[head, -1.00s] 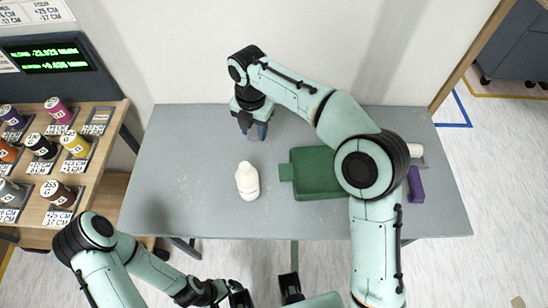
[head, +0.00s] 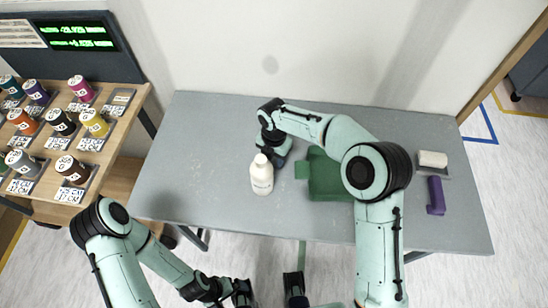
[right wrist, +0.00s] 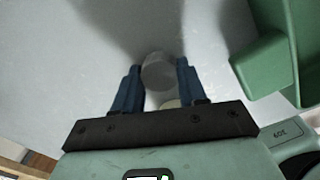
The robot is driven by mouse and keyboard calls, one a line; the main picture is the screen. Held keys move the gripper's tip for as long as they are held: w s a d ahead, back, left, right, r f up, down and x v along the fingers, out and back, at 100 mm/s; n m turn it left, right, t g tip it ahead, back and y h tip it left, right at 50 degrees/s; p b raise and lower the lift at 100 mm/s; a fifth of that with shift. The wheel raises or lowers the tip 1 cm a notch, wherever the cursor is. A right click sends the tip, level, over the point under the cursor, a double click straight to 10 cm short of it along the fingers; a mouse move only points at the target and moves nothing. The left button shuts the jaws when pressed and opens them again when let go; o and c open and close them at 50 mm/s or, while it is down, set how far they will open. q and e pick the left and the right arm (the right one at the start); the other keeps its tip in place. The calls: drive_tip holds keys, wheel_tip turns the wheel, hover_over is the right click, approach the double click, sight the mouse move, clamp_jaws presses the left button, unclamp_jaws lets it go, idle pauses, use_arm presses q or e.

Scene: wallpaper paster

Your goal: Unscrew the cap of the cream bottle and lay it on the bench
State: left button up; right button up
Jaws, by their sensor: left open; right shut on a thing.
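The cream bottle (head: 262,181) stands upright on the grey bench (head: 205,160), left of the green tray. My right gripper (head: 275,155) is low, just behind the bottle's top, which partly covers it in the head view. In the right wrist view, a round greyish piece (right wrist: 158,72) sits between the two blue fingers; it looks like the cap. A paler piece (right wrist: 168,103) shows behind it near the palm, mostly hidden. I cannot tell whether the cap still touches the bottle. My left gripper (head: 242,292) is open and empty below the bench's front edge, cut by the frame.
The green tray (head: 330,185) is right of the bottle, partly under my right arm. A white roll (head: 433,159) and a purple piece (head: 436,195) lie at the right end. The bench's left part is clear.

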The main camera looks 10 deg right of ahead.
sight(274, 159)
drive_tip(key=shift+f, duration=0.15)
drive_tip(key=shift+f, duration=0.1)
drive_tip(key=o, duration=1.2)
drive_tip(key=shift+c, duration=0.2)
wheel_tip(274, 159, up, 12)
drive_tip(key=p, duration=0.1)
drive_tip(key=shift+r+p, duration=0.25)
drive_tip(key=shift+p, duration=0.05)
